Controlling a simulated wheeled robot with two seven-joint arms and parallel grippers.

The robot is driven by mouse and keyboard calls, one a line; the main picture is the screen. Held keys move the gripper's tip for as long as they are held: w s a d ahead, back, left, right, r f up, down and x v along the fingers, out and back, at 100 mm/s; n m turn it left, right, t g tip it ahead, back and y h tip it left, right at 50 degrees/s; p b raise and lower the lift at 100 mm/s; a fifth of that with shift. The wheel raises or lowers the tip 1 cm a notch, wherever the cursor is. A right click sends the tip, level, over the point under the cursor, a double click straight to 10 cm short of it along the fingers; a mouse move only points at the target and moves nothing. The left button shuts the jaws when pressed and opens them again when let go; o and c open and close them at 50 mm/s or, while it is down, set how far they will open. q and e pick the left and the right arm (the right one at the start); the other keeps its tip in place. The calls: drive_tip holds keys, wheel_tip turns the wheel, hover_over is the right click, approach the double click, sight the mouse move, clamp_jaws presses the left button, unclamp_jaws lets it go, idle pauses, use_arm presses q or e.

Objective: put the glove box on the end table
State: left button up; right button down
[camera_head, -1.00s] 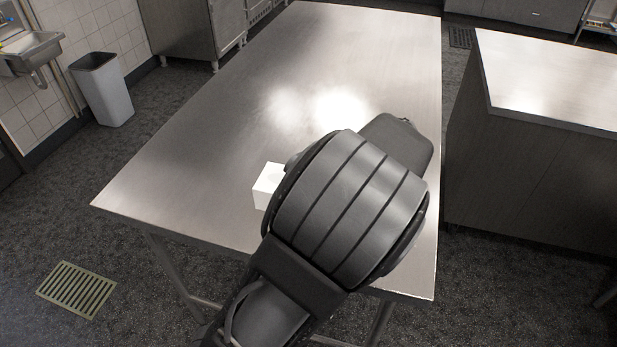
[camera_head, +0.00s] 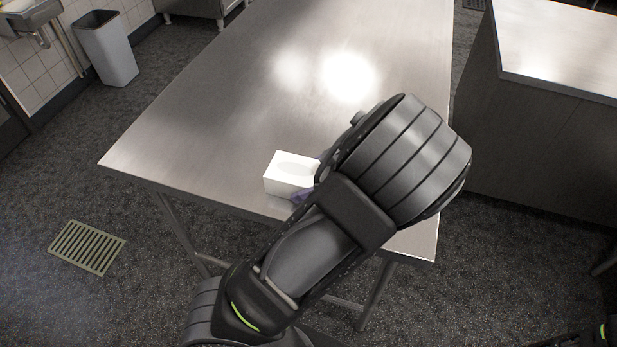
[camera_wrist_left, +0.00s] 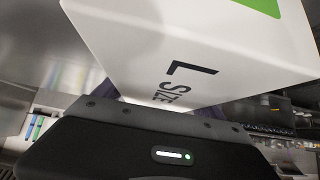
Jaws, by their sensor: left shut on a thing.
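In the left wrist view the white box (camera_wrist_left: 200,50) fills the upper middle, with "L SIZE" lettering and a green patch. Which table is the end table is not marked.
The steel tabletop is otherwise bare, with free room behind the box. A second counter (camera_head: 560,50) stands at the right, across a gap. A grey bin (camera_head: 105,50) and a sink (camera_head: 30,18) are at the far left. A floor drain (camera_head: 87,247) lies at lower left.

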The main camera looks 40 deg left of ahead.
use_arm(q)
drive_tip(key=o, duration=1.9)
drive_tip(key=shift+d, duration=0.1)
drive_tip(key=b+v, duration=0.2)
drive_tip(key=v, duration=1)
